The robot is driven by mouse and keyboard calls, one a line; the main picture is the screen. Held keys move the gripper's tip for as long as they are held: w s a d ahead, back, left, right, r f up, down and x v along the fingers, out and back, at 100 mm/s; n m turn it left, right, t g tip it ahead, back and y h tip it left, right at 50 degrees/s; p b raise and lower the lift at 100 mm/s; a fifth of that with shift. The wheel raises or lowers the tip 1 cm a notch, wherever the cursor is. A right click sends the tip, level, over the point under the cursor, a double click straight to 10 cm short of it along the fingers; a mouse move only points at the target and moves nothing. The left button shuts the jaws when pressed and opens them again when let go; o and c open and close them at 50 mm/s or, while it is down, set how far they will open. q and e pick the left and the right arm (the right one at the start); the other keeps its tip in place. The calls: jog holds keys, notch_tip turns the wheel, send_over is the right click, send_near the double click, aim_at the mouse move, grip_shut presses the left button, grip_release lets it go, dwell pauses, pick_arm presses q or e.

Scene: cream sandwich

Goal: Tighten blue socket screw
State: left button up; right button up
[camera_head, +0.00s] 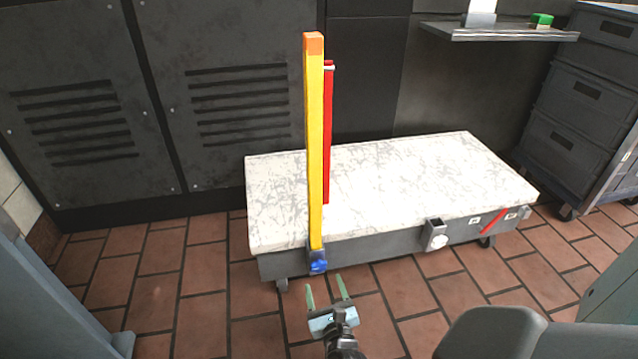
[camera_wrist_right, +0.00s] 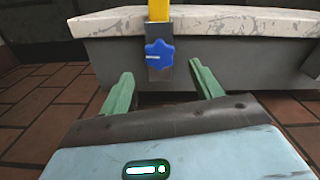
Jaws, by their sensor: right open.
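The blue socket screw (camera_head: 318,262) is a star-shaped knob on a grey bracket at the foot of an upright yellow post (camera_head: 315,150) with an orange top. The bracket is on the front side of a low cart. In the right wrist view the blue knob (camera_wrist_right: 159,53) sits ahead, between my fingers in the picture, with a light mark on its left part. My right gripper (camera_head: 327,290) is open and empty, just in front of and below the knob, apart from it. Its green fingers (camera_wrist_right: 160,80) point toward the knob. My left gripper is not in view.
The cart's pale marbled top (camera_head: 400,170) is mostly bare. A red post (camera_head: 328,130) stands behind the yellow one. A white knob (camera_head: 439,241) is on the cart's front, right of the bracket. Dark drawers (camera_head: 570,110) stand at right. Tiled floor (camera_head: 210,280) is open in front.

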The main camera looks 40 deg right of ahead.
aim_at(319, 269)
jog(key=shift+b+x, duration=0.9)
jog(key=shift+x, duration=1.85)
jog(key=shift+c, duration=0.2)
jog(key=c, duration=0.9)
